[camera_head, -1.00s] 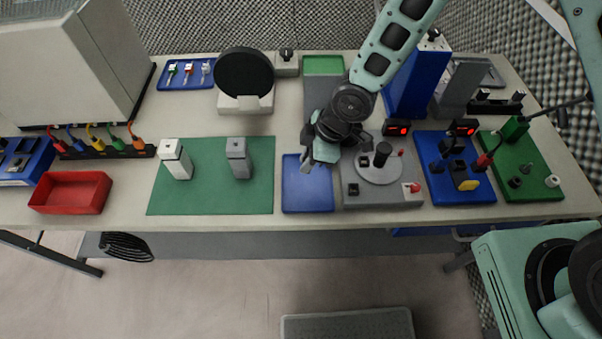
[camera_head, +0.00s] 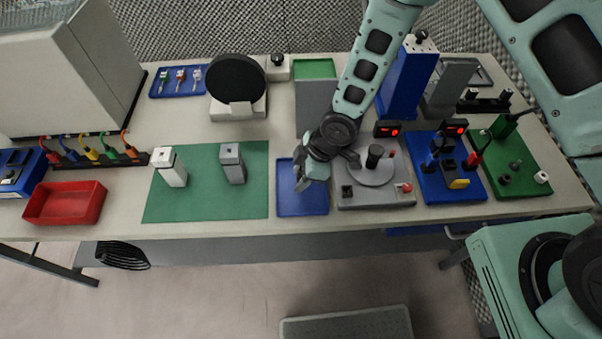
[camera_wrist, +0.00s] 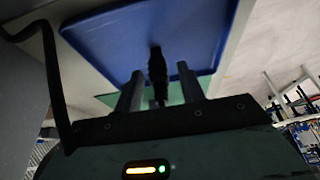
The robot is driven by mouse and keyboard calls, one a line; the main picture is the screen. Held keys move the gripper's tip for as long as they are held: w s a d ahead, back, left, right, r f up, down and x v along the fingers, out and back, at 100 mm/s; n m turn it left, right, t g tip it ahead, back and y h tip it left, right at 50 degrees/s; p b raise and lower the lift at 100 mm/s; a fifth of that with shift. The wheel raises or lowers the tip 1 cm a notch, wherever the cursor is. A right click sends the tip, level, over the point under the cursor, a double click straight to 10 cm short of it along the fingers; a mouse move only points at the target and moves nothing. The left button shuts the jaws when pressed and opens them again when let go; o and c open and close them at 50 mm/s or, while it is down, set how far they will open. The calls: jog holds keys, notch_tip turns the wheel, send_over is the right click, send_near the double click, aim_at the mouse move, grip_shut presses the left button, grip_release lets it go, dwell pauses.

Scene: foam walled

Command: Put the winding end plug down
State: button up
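My gripper (camera_head: 301,184) is low over the blue tray (camera_head: 314,205), at the tray's upper left part in the head view. In the wrist view its two grey fingers (camera_wrist: 160,82) stand apart, with the blue tray (camera_wrist: 115,35) beyond them. A slim black piece (camera_wrist: 157,68), which looks like the winding end plug, shows between the fingers. Gaps show on both sides of it, so the fingers do not appear closed on it. I cannot tell whether it rests on the tray. It cannot be made out in the head view.
The grey winding station (camera_head: 376,197) with its round plate and black post stands right of the tray. A green mat (camera_head: 205,205) with two upright blocks lies to the left. A blue board (camera_head: 425,187) with plugs stands farther right. The tray's front part is bare.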

jog(key=b+v, duration=0.2)
jog(key=v, duration=1)
jog(key=s+d+r+m+h, duration=0.2)
jog(key=s+r+m, duration=0.3)
jog(key=s+r, duration=0.4)
jog(key=s+d+r+m+h, duration=0.2)
jog(key=s+d+r+m, duration=0.1)
jog(key=s+r, duration=0.6)
jog(key=shift+d+m, duration=0.25)
jog(key=shift+m, duration=0.65)
jog(key=shift+w, duration=0.1)
notch_tip(320, 180, down, 7)
jog(key=b, duration=0.6)
jog(key=shift+r, duration=0.25)
